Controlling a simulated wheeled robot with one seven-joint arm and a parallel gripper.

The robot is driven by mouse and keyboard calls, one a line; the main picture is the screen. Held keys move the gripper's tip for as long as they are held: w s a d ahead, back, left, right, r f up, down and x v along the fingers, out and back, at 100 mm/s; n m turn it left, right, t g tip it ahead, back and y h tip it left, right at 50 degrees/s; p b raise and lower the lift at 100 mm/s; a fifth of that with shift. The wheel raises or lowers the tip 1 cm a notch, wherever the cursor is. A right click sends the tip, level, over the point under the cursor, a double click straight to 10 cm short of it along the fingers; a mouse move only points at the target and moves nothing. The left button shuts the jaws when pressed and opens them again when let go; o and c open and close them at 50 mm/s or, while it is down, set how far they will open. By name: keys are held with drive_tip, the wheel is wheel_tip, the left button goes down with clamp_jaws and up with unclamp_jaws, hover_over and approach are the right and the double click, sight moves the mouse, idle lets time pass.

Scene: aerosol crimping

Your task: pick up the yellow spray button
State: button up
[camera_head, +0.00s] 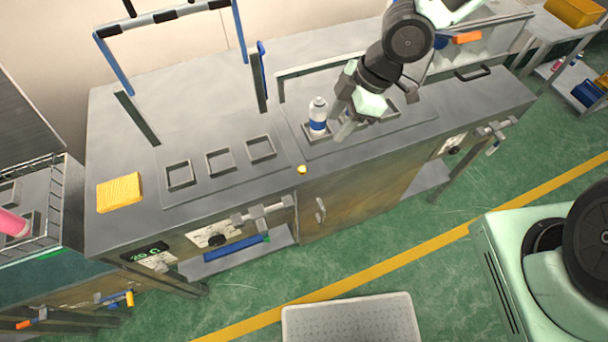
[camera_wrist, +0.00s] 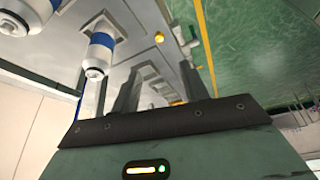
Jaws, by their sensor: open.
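The yellow spray button (camera_head: 302,169) is a small round piece on the front edge of the grey bench, right of the square frames. A small yellow piece in the wrist view (camera_wrist: 159,38) looks like the same button, beyond the fingers and not between them. My gripper (camera_head: 346,128) is open over the bench, up and to the right of the button, apart from it. Its two dark fingers also show in the wrist view (camera_wrist: 159,88), with nothing held between them.
A white bottle with a blue band (camera_head: 318,118) stands in a square holder close left of my gripper. Empty square frames (camera_head: 219,160) lie left of the button. A yellow pad (camera_head: 120,193) lies at the bench's left. Blue-and-grey upright frames (camera_head: 165,15) rise at the back.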

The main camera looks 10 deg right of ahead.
drive_tip(key=b, duration=0.3)
approach(303, 168)
drive_tip(key=shift+x, duration=4.05)
drive_tip(key=shift+c, duration=0.4)
clamp_jaws()
